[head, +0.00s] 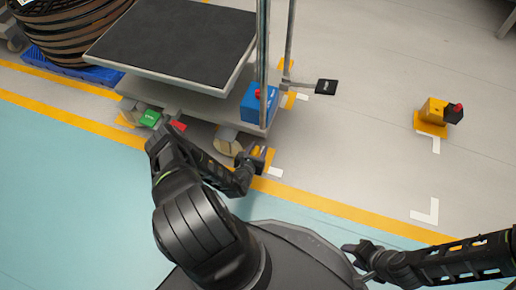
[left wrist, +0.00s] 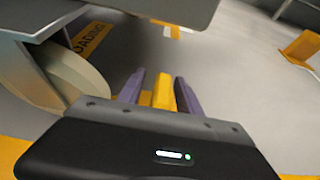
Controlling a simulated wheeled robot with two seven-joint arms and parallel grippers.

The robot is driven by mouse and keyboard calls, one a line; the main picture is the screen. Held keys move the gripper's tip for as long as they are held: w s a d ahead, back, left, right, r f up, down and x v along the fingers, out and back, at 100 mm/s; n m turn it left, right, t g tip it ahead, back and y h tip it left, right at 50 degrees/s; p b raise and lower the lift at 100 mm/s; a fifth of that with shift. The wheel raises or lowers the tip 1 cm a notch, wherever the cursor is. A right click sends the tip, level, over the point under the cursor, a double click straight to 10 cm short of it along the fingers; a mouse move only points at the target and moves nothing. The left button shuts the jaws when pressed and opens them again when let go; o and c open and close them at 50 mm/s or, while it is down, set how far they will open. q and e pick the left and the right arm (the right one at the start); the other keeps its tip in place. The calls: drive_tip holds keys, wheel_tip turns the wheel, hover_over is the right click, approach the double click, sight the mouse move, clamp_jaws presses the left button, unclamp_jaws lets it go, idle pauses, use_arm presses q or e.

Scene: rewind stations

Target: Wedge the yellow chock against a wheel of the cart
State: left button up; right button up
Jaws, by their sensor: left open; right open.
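The cart (head: 180,92) stands at the upper left in the head view, with a dark top deck above a grey lower deck. One of its wheels (head: 228,140) shows under the near right corner, and a large pale wheel fills the left of the left wrist view (left wrist: 65,75). My left gripper (head: 258,158) is low beside this wheel, on its right. In the left wrist view a yellow piece, seemingly the yellow chock (left wrist: 162,90), sits between its open purple fingers, beside the wheel; contact is unclear. My right gripper (head: 362,254) is open and empty at the lower right.
A blue box (head: 258,103) sits on the lower deck's right corner, by the uprights. An orange stand (head: 432,110) with a dark, red-topped piece is on the right. Floor between is clear.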

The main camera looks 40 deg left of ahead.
use_arm(q)
drive_tip(key=p+v, duration=0.3)
drive_tip(key=v, duration=0.4)
drive_tip(key=shift+s, duration=0.3)
drive_tip(key=shift+d+r, duration=0.1)
drive_tip(key=shift+r, duration=0.1)
